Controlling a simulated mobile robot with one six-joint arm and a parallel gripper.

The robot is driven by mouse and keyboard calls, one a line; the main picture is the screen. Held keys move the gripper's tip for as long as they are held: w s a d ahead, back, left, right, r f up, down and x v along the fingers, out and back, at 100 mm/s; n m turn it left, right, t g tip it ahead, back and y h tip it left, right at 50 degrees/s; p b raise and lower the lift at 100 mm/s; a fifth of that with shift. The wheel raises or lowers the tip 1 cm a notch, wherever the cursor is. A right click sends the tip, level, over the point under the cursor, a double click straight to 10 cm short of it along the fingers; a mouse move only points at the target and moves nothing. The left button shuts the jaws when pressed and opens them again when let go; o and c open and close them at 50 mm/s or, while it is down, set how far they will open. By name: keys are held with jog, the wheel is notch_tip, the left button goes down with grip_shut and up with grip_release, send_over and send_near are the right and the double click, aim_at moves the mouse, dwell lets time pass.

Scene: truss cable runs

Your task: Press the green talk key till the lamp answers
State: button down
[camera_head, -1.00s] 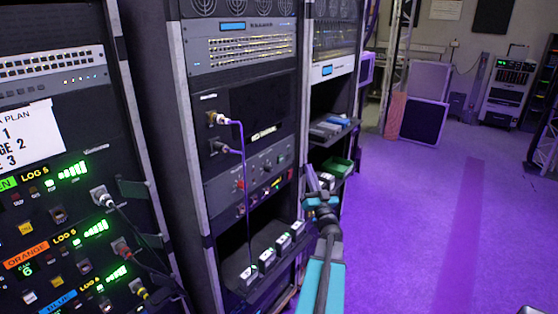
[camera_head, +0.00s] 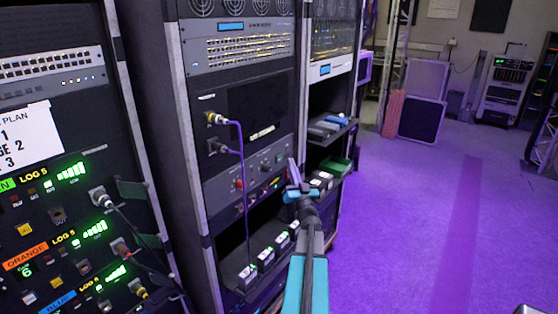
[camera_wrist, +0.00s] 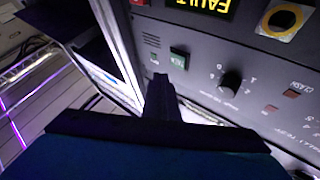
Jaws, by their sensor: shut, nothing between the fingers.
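In the wrist view the green talk key (camera_wrist: 179,59) is a small square key on a dark panel (camera_wrist: 205,48), with pale lettering by it. My gripper (camera_wrist: 160,80) is shut and empty, its dark fingertips just below and left of the key in the picture. I cannot tell whether they touch the panel. A small dim greenish spot (camera_wrist: 154,56) lies left of the key; I cannot tell whether it is the lamp.
Near the key are a black knob (camera_wrist: 230,83), a red switch (camera_wrist: 291,93), a yellow-ringed button (camera_wrist: 282,19) and a lit FAULT display (camera_wrist: 207,6). A purple cable (camera_head: 243,190) hangs left of my gripper. Open floor (camera_head: 415,230) lies to the right.

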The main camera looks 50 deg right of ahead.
jog(key=shift+w, duration=0.85)
dwell(0.4)
jog(key=shift+w+b, duration=0.85)
jog(key=shift+b, duration=0.2)
dwell(2.1)
jog(key=shift+s, duration=0.2)
jog(key=shift+s+b, duration=0.3)
jog(key=shift+s, duration=0.3)
jog(key=shift+s+b, duration=0.35)
jog(key=shift+s, duration=2.15)
